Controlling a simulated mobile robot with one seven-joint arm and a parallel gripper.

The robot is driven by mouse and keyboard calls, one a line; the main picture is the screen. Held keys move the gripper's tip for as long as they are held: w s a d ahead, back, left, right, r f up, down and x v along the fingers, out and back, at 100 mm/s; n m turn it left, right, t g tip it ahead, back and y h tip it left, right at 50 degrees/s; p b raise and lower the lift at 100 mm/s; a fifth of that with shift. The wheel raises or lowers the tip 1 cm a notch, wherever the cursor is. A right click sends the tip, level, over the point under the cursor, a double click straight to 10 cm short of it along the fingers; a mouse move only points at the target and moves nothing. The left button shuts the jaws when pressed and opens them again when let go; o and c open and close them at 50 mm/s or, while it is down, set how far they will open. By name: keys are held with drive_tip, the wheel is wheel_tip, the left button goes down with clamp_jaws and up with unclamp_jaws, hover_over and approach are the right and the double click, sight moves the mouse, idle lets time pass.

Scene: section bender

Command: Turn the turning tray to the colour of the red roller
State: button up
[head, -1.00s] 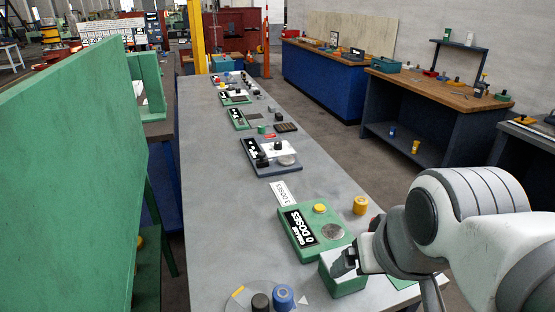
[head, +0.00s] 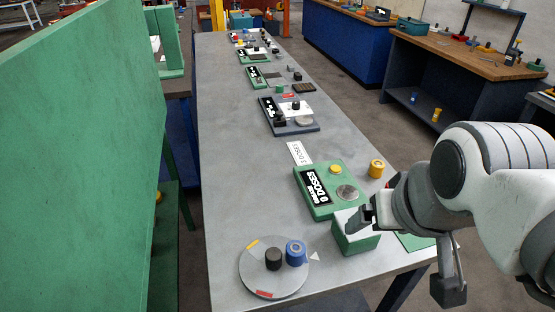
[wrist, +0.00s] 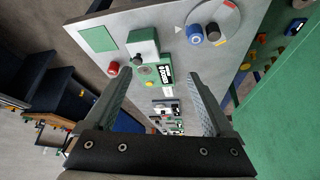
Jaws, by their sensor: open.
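The turning tray (head: 250,277) is a round grey disc at the bench's near end, with a yellow mark (head: 252,244) at its upper left and a red mark (head: 264,294) at its near edge. A black knob (head: 273,258) and a blue roller (head: 296,252) stand on it. The blue roller is beside a white pointer (head: 314,256) on the bench. The tray also shows in the wrist view (wrist: 227,20). My gripper (wrist: 160,75) is open and empty, right of the tray in the head view.
A green dose box (head: 323,207) and a white-topped green block (head: 358,240) stand right of the tray, close to my gripper. A yellow roller (head: 376,168) stands near the right edge. A tall green panel (head: 85,160) rises on the left.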

drive_tip(key=shift+c, duration=0.2)
drive_tip(key=shift+c, duration=0.6)
drive_tip(key=m+g+y+p, duration=0.4)
drive_tip(key=m+g, duration=0.4)
drive_tip(key=m, duration=0.4)
hover_over(274, 253)
drive_tip(key=w+d, duration=0.3)
drive_tip(key=d, duration=0.3)
wheel_tip(274, 253, down, 9)
drive_tip(key=b+x, duration=0.2)
drive_tip(key=x, duration=1.5)
drive_tip(key=shift+w+a+f, duration=0.15)
drive_tip(key=shift+a, duration=0.05)
clamp_jaws()
